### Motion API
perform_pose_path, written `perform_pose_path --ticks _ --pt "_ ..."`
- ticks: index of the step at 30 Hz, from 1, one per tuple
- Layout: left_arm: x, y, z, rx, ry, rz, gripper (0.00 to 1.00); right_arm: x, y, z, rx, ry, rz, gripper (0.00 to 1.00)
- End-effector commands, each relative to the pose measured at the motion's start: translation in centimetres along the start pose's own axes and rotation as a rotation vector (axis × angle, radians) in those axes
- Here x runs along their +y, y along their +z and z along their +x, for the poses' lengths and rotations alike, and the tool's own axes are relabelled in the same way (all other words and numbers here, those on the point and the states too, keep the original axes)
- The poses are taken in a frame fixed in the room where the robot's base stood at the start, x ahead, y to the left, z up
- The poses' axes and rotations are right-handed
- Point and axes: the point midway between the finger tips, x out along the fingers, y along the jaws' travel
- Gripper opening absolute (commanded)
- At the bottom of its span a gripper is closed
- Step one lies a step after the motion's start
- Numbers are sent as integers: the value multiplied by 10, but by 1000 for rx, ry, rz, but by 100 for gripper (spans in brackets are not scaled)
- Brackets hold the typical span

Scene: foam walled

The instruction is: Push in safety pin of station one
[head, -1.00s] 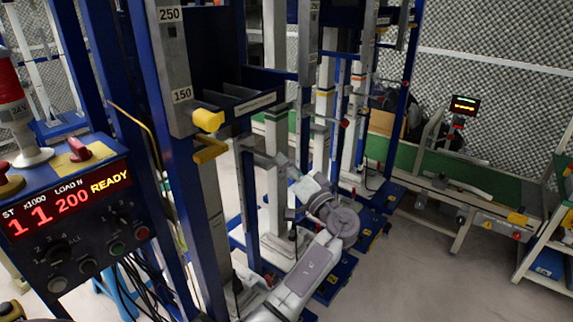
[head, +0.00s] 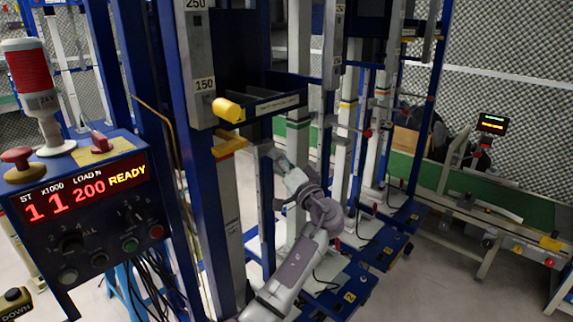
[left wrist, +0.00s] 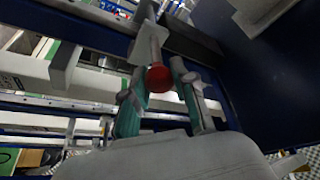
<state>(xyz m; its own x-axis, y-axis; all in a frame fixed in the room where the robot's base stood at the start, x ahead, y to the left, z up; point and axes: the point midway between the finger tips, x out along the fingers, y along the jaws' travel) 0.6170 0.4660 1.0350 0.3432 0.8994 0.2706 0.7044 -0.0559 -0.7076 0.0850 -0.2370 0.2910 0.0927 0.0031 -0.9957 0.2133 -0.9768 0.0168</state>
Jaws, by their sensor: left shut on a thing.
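The safety pin (left wrist: 158,77) shows its round red end in the left wrist view, with a grey shaft running up behind it to a metal bracket. My left gripper (left wrist: 160,66) has its two green-padded fingers on either side of this pin and is shut on it. In the head view my left gripper (head: 272,152) is at the inner side of the nearest blue-and-grey frame, below a labelled shelf. There the pin is hidden or too small to make out. How deep the pin sits cannot be told. My right gripper is not in view.
The control box (head: 85,215) at the left reads 1 1 200 READY, with a red-and-white signal lamp (head: 36,85) above it. A yellow-ended block (head: 228,110) juts from the near post. More frames stand behind. A green conveyor (head: 470,190) runs at the right.

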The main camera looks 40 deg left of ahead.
Motion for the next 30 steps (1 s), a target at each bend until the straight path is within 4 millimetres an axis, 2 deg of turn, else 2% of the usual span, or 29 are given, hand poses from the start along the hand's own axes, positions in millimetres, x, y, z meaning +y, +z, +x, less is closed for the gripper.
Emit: perform_pose_path --ticks 2,3,8,16,20,23,30 --pt "-1 0 2 1 -2 -1 0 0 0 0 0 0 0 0" --pt "-2 0 2 1 -2 -1 28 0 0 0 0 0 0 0" --pt "-2 -1 2 1 -3 -1 53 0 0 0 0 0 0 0" --pt "-1 0 0 1 -2 -1 53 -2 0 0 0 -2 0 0" --pt "0 0 -8 2 -1 1 53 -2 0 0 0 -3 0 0" --pt "0 0 -23 1 1 -1 53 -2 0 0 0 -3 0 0" --pt "0 0 -75 0 2 -1 53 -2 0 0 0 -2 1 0"
